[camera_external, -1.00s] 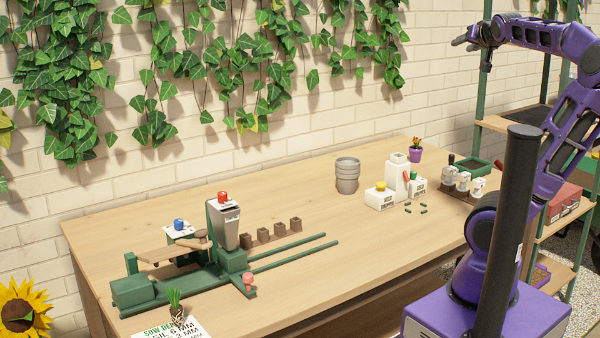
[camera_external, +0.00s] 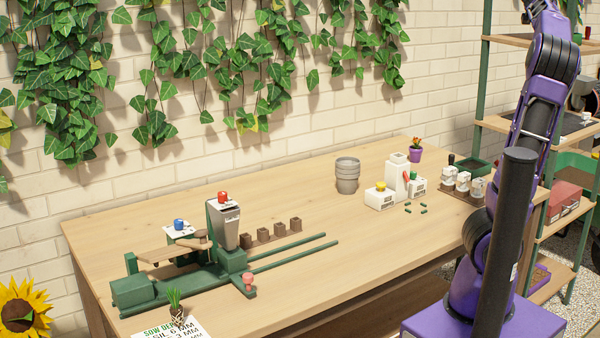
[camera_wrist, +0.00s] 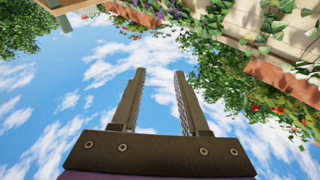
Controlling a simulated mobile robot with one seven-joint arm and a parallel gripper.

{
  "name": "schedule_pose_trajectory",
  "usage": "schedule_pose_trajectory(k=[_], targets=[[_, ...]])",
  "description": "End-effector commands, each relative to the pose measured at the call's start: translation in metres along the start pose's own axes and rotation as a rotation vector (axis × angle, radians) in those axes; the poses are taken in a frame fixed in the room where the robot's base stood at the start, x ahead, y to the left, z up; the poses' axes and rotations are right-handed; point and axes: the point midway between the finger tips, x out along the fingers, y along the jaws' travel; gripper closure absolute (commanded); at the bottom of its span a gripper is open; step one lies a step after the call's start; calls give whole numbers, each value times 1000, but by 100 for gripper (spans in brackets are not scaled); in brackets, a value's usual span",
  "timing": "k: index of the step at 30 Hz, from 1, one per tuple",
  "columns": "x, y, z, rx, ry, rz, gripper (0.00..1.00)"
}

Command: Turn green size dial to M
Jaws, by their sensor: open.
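A small green dial (camera_external: 418,176) sits on a white box (camera_external: 418,188) at the right part of the bench, beside a taller white hopper (camera_external: 395,172) with a red lever (camera_external: 406,177). Its markings are too small to read. My gripper (camera_wrist: 159,72) shows in the wrist view with its two fingers apart and nothing between them. Sky and foliage fill the view beyond it. In the external view my arm rises at the right to the top edge, and my gripper is not visible there. It is well away from the dial.
A yellow knob (camera_external: 381,184) sits on another white box left of the hopper. Grey stacked pots (camera_external: 347,175), a purple flower pot (camera_external: 415,155) and several jars on a brown tray (camera_external: 450,191) stand nearby. Green pellets lie in front. The bench (camera_external: 320,285) is clear at front centre.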

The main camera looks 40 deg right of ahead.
Motion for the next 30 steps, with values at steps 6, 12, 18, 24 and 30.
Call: schedule_pose_trajectory(k=[6,12,18,24,30], targets=[[11,-110,6,72,-47,-72,56],[4,-213,19,147,-112,-129,56],[-21,-309,54,243,-240,-151,56],[-38,-345,98,298,-374,-94,56],[-40,-340,146,317,-481,-1,56]])
